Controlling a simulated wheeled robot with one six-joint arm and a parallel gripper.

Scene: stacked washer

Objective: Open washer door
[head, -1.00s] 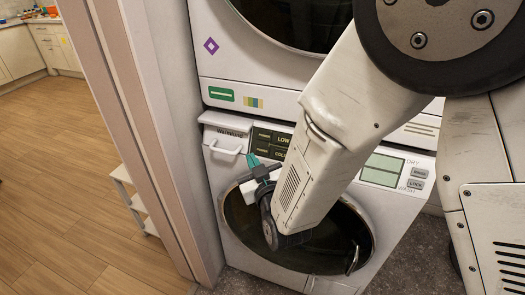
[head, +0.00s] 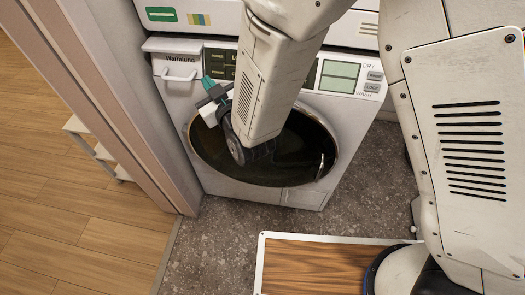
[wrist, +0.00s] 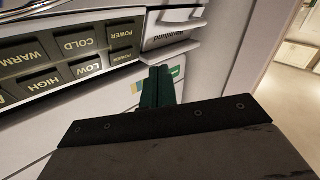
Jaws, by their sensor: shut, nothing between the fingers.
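The washer (head: 220,182) is the lower white machine of the stack, in the middle of the head view. Its round dark door (head: 290,150) looks closed, with a small handle (head: 321,166) at the door's right edge. My arm hides part of the door and panel. My gripper (head: 211,85), with green fingertips, is shut and empty, up by the left part of the control panel, well left of the door handle. In the wrist view the shut green fingers (wrist: 158,88) point toward the panel and the drawer (wrist: 172,28); I cannot tell if they touch.
The panel's label buttons (wrist: 75,45) show in the wrist view. A detergent drawer (head: 178,75) with a handle is at the washer's upper left. A wall edge (head: 110,110) stands close on the left. Grey floor (head: 225,240) lies in front.

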